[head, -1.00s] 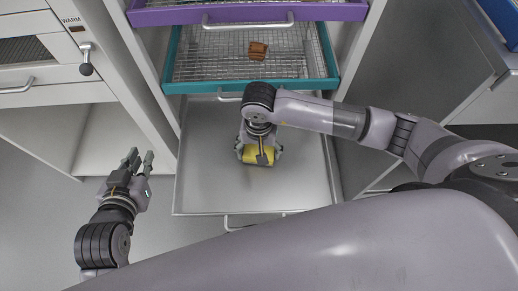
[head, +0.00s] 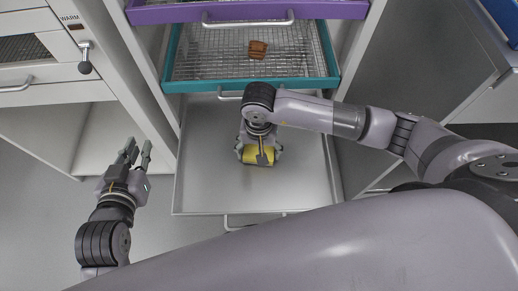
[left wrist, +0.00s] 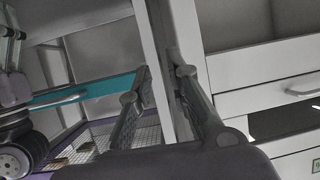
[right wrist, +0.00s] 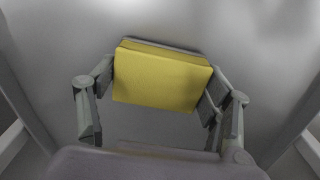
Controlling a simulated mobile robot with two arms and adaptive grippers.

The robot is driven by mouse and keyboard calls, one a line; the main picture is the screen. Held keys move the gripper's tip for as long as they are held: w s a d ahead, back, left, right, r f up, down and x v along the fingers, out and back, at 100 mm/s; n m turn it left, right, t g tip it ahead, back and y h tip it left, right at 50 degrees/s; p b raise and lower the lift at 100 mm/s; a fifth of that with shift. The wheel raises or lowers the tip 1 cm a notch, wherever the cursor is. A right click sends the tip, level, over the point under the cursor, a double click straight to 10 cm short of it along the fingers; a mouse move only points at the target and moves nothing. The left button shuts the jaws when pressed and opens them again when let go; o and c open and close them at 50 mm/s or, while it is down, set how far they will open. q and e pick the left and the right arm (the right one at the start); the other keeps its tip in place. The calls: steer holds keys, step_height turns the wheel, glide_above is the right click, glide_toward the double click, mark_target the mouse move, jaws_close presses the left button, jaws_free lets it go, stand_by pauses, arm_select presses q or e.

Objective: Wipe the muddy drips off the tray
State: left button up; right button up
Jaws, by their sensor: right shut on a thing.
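The grey metal tray (head: 205,185) is pulled out below the teal-framed wire drawer. My right gripper (head: 259,157) is over the middle of the tray, shut on a yellow sponge (head: 258,156). In the right wrist view the sponge (right wrist: 160,78) sits between the two fingers, low over or against the grey tray surface; I cannot tell if it touches. No muddy drips show clearly on the visible part of the tray; the area under the sponge and gripper is hidden. My left gripper (head: 135,152) is open and empty, left of the tray, with its fingers apart in the left wrist view (left wrist: 160,85).
A brown sherd piece (head: 257,49) lies in the teal wire drawer (head: 200,86) above the tray. A purple-framed drawer (head: 175,15) is higher up. A white cabinet with a dark-knobbed lever (head: 86,68) stands at the left. The tray around the sponge is clear.

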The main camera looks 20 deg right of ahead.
mark_target(274, 151)
arm_select(q)
steer(key=shift+w+r, duration=0.1)
steer(key=shift+w+d+r, duration=0.1)
steer(key=shift+w+r, duration=0.05)
steer(key=shift+r, duration=0.05)
arm_select(e)
steer(key=shift+f, duration=0.1)
arm_select(q)
steer(key=shift+w+d+r+t+h+b, duration=0.2)
steer(key=shift+w+r+t, duration=0.1)
steer(key=shift+r+t, duration=0.3)
steer(key=shift+w+d+r+t+h+b, duration=0.15)
steer(key=shift+w+r+t, duration=0.2)
steer(key=shift+r, duration=0.35)
arm_select(e)
steer(key=shift+f, duration=0.3)
arm_select(q)
steer(key=shift+s, duration=0.1)
arm_select(e)
steer(key=shift+d, duration=0.1)
steer(key=shift+s+d, duration=0.2)
steer(key=shift+d, duration=0.35)
steer(key=shift+s+d, duration=0.15)
steer(key=shift+d, duration=0.35)
steer(key=shift+s+d, duration=0.2)
steer(key=shift+d, duration=0.65)
arm_select(q)
steer(key=shift+r+t, duration=0.25)
steer(key=shift+r, duration=0.05)
steer(key=shift+d, duration=0.1)
